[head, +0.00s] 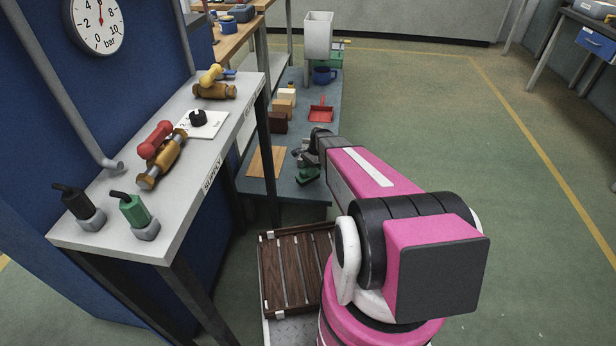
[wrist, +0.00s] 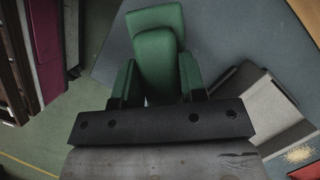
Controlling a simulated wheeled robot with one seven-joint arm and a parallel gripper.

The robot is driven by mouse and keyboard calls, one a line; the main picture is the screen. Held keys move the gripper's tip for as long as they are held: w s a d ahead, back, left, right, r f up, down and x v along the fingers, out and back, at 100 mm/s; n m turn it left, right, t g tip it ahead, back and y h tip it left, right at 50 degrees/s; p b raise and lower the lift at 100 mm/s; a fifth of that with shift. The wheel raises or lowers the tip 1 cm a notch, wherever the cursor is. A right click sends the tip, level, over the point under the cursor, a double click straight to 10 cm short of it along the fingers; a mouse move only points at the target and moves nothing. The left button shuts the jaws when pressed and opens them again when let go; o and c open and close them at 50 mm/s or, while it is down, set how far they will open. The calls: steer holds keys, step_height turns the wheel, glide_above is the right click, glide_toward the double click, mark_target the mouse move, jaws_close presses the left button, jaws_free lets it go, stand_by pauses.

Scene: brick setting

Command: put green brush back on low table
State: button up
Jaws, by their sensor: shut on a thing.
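The green brush (head: 307,175) is at my gripper (head: 303,157), over the front right part of the blue-grey low table (head: 300,195). In the wrist view the brush (wrist: 158,55) sits between the two fingers of my gripper (wrist: 158,80), which is shut on it. The table top (wrist: 235,35) shows behind and to the right of the brush there. I cannot tell whether the brush touches the table. My wrist hides part of the brush in the head view.
A wooden board (head: 266,161) lies left of my gripper on the low table. A tall supply bench (head: 190,100) is at left; a slatted wooden tray (head: 297,265) is in front.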

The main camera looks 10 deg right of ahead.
steer(key=shift+f, duration=1.8)
steer(key=shift+f, duration=0.15)
steer(key=o, duration=0.8)
steer(key=shift+o, duration=0.2)
steer(key=v, duration=1.2)
steer(key=shift+a, duration=0.1)
steer(key=s+a+r+n+h, duration=0.1)
steer(key=s+r+n, duration=0.3)
steer(key=s, duration=0.3)
steer(key=s+a+r+n+t+h, duration=0.1)
steer(key=s+r+n, duration=0.3)
steer(key=s, duration=0.4)
steer(key=s+a+r+n+t+h, duration=0.1)
steer(key=s+r+n, duration=0.3)
steer(key=s, duration=0.4)
steer(key=shift+s+a+r+n+h, duration=0.15)
steer(key=shift+a+r+n+h, duration=0.15)
steer(key=shift+a+r+h, duration=0.3)
